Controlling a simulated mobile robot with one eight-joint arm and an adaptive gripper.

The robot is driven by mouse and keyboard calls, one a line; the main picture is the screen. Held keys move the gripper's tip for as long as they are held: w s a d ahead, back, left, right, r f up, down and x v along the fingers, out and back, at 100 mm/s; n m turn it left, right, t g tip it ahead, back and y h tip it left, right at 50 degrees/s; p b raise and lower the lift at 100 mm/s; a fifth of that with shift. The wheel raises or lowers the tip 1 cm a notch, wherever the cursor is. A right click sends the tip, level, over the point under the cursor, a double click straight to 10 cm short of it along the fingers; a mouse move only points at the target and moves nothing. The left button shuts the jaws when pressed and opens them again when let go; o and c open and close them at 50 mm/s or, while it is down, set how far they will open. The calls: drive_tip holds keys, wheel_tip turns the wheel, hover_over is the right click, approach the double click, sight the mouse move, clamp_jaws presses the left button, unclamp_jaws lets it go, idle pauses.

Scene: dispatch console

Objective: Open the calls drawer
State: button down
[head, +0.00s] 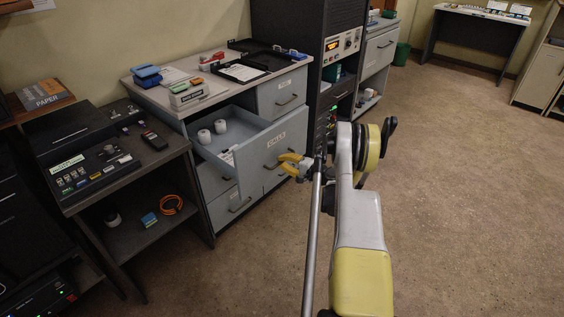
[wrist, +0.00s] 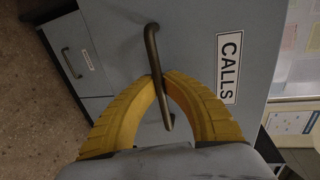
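The calls drawer (head: 256,160) is a grey-blue drawer standing well out of its cabinet in the head view, with its inside showing. Its front (wrist: 195,40) fills the wrist view and carries a white CALLS label (wrist: 229,68). Its dark bar handle (wrist: 151,45) runs between my yellow fingers. My gripper (head: 285,160) is at the drawer front, and in the wrist view its fingertips (wrist: 166,79) come together at the handle, closed around it. In the head view the fingers hide the handle.
White rolls (head: 212,131) lie in the drawer. The cabinet top (head: 215,85) holds a stapler, boxes and a clipboard. A black equipment rack (head: 318,50) stands right of the cabinet. A dark console desk (head: 110,175) is at left. The floor (head: 460,190) at right is clear.

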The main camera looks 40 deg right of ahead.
drive_tip(key=shift+s, duration=0.2)
drive_tip(key=shift+w, duration=0.1)
drive_tip(key=c, duration=1.5)
unclamp_jaws()
drive_tip(key=v, duration=1.2)
